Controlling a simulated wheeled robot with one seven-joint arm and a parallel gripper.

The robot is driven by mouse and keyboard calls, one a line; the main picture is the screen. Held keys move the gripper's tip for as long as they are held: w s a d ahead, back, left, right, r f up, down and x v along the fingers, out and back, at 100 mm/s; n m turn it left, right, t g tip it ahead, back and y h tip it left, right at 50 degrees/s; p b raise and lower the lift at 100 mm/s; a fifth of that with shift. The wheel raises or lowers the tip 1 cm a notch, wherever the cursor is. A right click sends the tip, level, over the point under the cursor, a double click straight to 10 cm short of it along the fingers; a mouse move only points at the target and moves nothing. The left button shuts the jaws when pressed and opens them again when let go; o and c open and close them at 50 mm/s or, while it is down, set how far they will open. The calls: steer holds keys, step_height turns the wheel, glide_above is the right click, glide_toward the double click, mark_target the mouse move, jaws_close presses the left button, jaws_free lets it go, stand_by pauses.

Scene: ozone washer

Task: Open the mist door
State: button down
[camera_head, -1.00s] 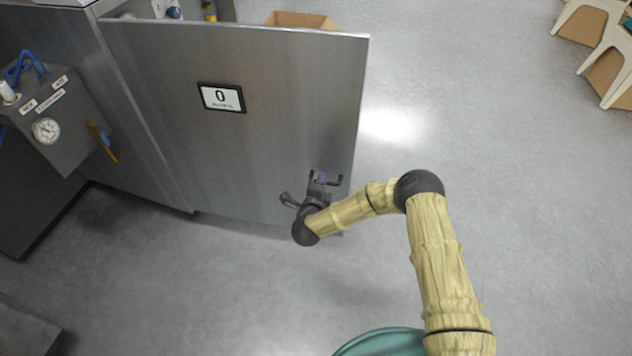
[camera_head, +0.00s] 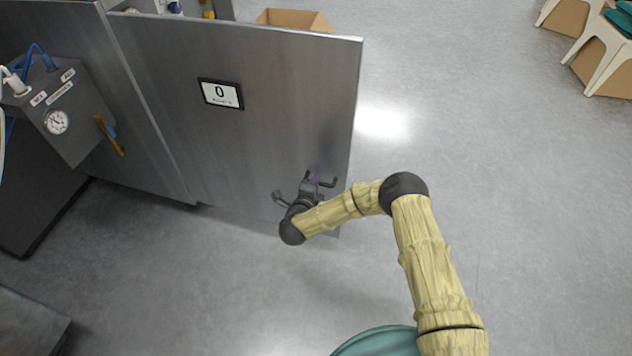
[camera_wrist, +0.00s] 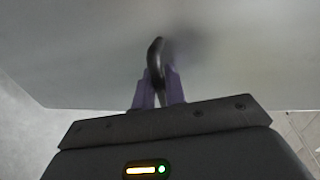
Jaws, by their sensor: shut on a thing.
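The mist door (camera_head: 265,135) is a grey metal panel with a small "0" display (camera_head: 221,94). It stands swung out from the cabinet on its left, over the floor. A dark handle (camera_head: 328,181) sits near the door's lower right corner. My gripper (camera_head: 311,179) is at this handle, with the arm reaching in from the right. In the wrist view the purplish fingers of my gripper (camera_wrist: 158,90) are shut on the dark curved handle (camera_wrist: 155,58). The door face (camera_wrist: 80,50) fills the upper part of that view. Part of the handle is hidden between the fingers.
A cardboard box (camera_head: 293,19) is behind the door. White-framed chairs (camera_head: 590,45) stand at the upper right. The floor (camera_head: 530,200) on the right is clear.

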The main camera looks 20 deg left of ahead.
steer(key=c, duration=1.8)
jaws_free()
steer(key=shift+a, duration=0.1)
steer(key=p+v, duration=0.4)
steer(key=v, duration=1.3)
steer(key=shift+s+p, duration=0.3)
